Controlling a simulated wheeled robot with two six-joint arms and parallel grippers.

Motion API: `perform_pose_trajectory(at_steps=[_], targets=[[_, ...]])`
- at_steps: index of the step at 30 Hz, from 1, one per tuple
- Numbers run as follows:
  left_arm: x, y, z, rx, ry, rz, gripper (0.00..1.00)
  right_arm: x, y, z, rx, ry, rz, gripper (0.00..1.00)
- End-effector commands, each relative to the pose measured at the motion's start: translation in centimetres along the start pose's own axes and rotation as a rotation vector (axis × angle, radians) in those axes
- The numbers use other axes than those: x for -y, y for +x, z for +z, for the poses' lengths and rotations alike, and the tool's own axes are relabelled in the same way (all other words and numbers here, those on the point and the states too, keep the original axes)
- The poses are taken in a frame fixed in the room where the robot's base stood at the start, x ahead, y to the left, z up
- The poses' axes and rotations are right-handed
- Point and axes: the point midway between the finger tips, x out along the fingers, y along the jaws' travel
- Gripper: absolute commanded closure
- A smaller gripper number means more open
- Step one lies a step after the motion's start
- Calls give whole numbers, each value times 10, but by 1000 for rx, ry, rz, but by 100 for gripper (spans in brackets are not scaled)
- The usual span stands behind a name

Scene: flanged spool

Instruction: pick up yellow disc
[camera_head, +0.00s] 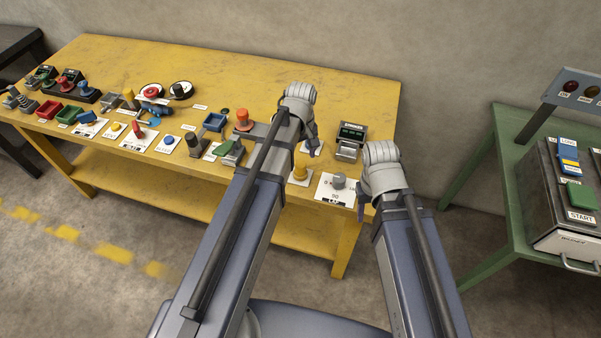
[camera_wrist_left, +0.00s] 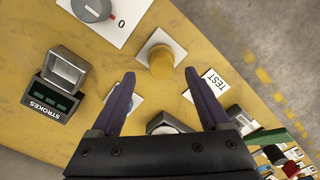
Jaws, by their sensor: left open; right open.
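The yellow disc (camera_head: 300,172) looks like a round knob or spool on a white square plate near the front edge of the yellow table. In the left wrist view, the yellow disc (camera_wrist_left: 160,60) lies just beyond my fingertips, roughly centred between them. My left gripper (camera_head: 312,142) is open with purple fingers (camera_wrist_left: 160,76), and nothing is held. How high it is above the disc I cannot tell. My right gripper (camera_head: 364,206) is near the table's right front corner, apart from the disc; its fingers are mostly hidden.
A grey dial (camera_head: 339,181) on a white plate stands right of the disc. A STROKES counter box (camera_head: 351,139) stands behind it. An orange knob (camera_head: 243,120) and a green block (camera_head: 230,152) are to the left, with several other controls further left. A green table (camera_head: 510,190) stands at right.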

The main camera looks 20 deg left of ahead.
Motion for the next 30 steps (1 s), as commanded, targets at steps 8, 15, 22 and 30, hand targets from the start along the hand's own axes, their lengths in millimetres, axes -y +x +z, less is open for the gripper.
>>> perform_pose_trajectory(at_steps=[8,15,22,30], targets=[[2,34,0,0,0,0,20,3,34,-2,0,0,0,50],[2,51,0,0,0,0,20,5,51,-3,0,0,0,50],[2,49,0,0,0,0,22,5,49,-3,0,0,0,50],[2,49,0,0,0,0,52,5,49,-3,0,0,0,50]])
